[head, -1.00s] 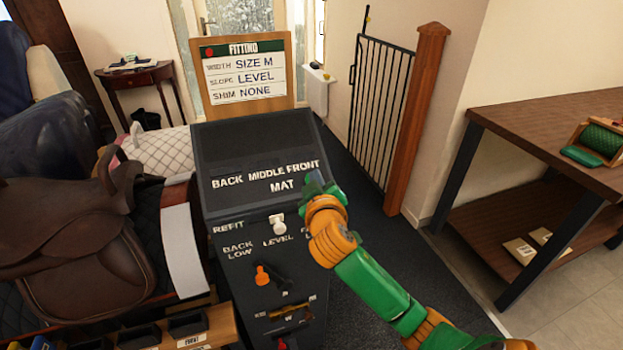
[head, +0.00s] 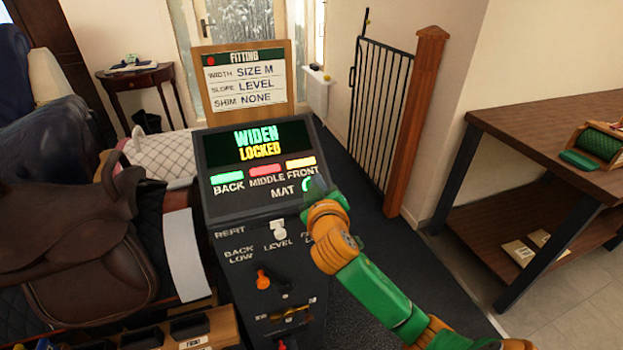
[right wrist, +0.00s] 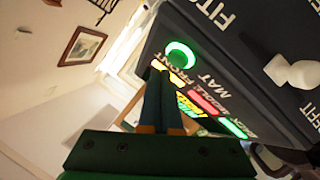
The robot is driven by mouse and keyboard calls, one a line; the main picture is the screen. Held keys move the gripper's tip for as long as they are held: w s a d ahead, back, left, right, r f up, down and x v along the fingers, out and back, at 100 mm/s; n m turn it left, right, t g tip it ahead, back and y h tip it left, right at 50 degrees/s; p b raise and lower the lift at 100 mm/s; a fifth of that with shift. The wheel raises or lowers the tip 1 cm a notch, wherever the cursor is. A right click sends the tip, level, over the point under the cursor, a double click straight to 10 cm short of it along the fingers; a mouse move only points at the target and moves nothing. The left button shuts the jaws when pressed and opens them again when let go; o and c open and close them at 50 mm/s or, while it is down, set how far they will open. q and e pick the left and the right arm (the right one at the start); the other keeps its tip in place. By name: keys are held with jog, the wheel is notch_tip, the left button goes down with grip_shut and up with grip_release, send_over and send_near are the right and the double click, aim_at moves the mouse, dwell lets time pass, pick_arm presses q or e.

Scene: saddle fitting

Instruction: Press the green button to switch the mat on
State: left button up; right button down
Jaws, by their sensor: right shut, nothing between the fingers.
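The green button (right wrist: 180,54) is a round button with a lit green ring on the console's sloped panel, beside the word MAT. In the head view the lit ring (head: 307,184) is partly hidden behind my right gripper (head: 319,186). My right gripper is shut and empty. In the right wrist view its fingertips (right wrist: 158,70) are close beside the button; I cannot tell whether they touch it. The console's screen (head: 258,142) is lit and reads WIDEN LOCKED. Below it the BACK light is green, MIDDLE red and FRONT yellow-orange. My left gripper is not in view.
A brown saddle (head: 95,235) stands left of the console. A fitting board (head: 246,88) reading SIZE M, LEVEL, NONE stands behind it. The console front has a white knob (head: 279,229) and an orange-tipped lever (head: 263,279). A wooden bench (head: 560,130) is at the right.

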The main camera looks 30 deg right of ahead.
jog(key=s+r+p, duration=0.3)
jog(key=r+p, duration=0.2)
jog(key=p, duration=0.1)
jog(key=shift+s+a, duration=0.2)
jog(key=shift+a, duration=0.2)
